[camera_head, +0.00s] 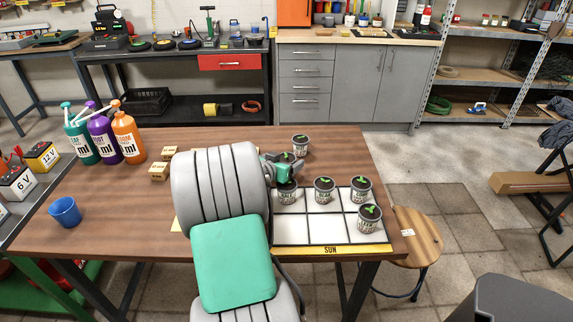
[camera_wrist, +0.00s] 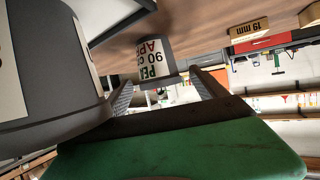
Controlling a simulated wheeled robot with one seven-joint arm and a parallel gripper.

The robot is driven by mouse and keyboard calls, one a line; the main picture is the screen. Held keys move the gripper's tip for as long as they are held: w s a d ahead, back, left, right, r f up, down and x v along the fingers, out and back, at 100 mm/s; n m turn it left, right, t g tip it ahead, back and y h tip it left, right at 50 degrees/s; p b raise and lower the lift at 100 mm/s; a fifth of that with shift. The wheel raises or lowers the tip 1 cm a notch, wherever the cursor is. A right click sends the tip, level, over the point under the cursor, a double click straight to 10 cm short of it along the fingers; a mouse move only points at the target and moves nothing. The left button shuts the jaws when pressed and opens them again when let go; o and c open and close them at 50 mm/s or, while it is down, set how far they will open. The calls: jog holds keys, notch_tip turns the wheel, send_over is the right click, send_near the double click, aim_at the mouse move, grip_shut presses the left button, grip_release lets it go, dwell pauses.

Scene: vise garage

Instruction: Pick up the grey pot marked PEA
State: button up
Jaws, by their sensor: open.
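A grey pot with a white label reading PEA (camera_wrist: 153,62) shows in the wrist view, just ahead of and between my finger tips. My gripper (camera_wrist: 163,88) is open, with its fingers apart; I cannot tell whether either touches the pot. In the head view my gripper (camera_head: 287,168) is over the table by the grid's back left. A sprout shows there, its pot mostly hidden by the gripper. Labels are too small to read in the head view, so I cannot tell for sure which pot there is PEA.
Another grey pot (camera_wrist: 50,65) is very close on the left in the wrist view. Sprouted pots (camera_head: 287,191), (camera_head: 324,190), (camera_head: 361,189) and (camera_head: 369,219) stand on the white grid mat (camera_head: 306,232); one pot (camera_head: 300,146) stands behind. Bottles (camera_head: 103,136) and a blue cup (camera_head: 65,211) are left.

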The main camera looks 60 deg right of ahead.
jog(key=shift+r, duration=0.1)
jog(key=c, duration=1.6)
jog(key=shift+o, duration=0.2)
